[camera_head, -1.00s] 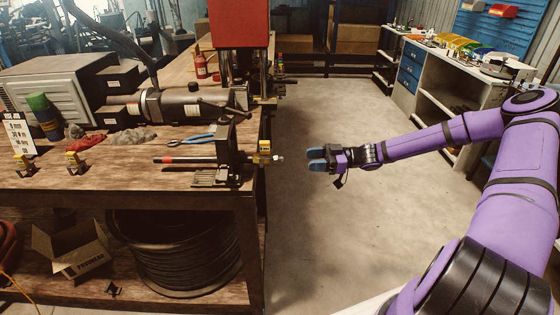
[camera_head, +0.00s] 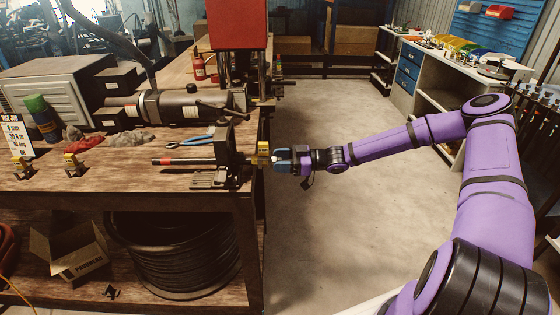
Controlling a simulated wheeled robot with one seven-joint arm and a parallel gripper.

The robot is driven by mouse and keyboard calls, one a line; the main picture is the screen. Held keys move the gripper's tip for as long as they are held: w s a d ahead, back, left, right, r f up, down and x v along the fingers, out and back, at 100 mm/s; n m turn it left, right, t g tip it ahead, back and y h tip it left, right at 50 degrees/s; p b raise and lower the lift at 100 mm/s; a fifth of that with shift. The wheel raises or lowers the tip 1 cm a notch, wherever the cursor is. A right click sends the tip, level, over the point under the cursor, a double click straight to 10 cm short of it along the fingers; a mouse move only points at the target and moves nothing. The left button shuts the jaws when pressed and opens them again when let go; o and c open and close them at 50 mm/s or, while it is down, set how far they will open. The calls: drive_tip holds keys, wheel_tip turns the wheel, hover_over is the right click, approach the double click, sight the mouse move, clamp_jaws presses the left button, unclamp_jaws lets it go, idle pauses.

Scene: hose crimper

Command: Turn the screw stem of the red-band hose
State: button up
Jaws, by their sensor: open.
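The red-band hose (camera_head: 191,161) is a black hose with a red band (camera_head: 165,161) near its left end. It lies level through a dark vise (camera_head: 226,152) at the right edge of the workbench. A yellow piece (camera_head: 263,152) sits at its right end, past the bench edge. My gripper (camera_head: 280,158) comes in from the right, level with the hose, with its blue fingertips at the right side of the yellow piece. The fingers are open and seem to be around or just beside the stem. The stem is hidden by the fingers, so I cannot tell if they touch it.
Blue-handled pliers (camera_head: 195,140) and a dark cylindrical machine (camera_head: 185,105) lie behind the hose. A red press (camera_head: 238,25) stands at the back. Two yellow-topped fittings stand at the bench's left. The floor (camera_head: 340,220) right of the bench is clear.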

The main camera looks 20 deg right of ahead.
drive_tip(key=shift+a, duration=0.15)
drive_tip(key=c, duration=0.9)
drive_tip(key=shift+m, duration=0.3)
drive_tip(key=shift+c, duration=0.2)
